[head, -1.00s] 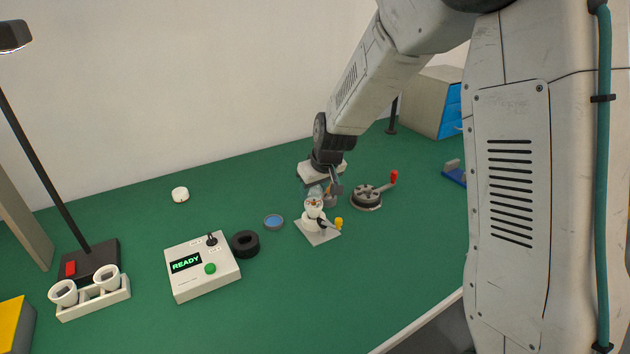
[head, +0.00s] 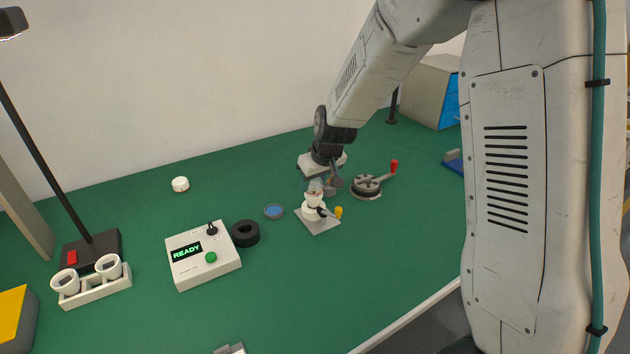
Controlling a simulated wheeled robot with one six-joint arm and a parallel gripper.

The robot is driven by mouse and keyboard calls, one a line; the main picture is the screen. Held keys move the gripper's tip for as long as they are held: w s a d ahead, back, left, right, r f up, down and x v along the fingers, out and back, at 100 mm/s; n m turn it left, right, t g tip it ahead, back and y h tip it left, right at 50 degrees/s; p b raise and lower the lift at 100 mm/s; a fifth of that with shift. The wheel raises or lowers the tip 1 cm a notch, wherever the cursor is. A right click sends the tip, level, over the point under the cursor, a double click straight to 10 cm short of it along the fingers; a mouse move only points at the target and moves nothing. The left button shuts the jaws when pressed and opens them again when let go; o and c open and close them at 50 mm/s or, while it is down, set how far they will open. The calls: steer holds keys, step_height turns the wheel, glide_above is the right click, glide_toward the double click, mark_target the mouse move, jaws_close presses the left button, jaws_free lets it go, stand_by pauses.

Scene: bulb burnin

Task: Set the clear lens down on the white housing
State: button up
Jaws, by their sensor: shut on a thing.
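The white housing (head: 313,211) stands upright in a small grey fixture plate (head: 322,228) with a yellow-knobbed clamp (head: 338,212) at its right. My gripper (head: 324,184) is directly over the housing, pointing down, and shut on the clear lens (head: 315,188). The lens is small and see-through, and it shows at the top of the housing. I cannot tell whether it touches the housing rim or hovers just over it. The fingers partly hide behind the lens and housing.
A grey rotary fixture with a red-knobbed lever (head: 368,186) stands close right of my gripper. A white rack (head: 95,291) holds two white cups. The front mat is mostly clear.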

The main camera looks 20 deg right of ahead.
steer(key=shift+f, duration=0.6)
stand_by(0.9)
steer(key=o, duration=1)
steer(key=v, duration=0.7)
steer(key=shift+r, duration=0.35)
steer(key=shift+s, duration=0.15)
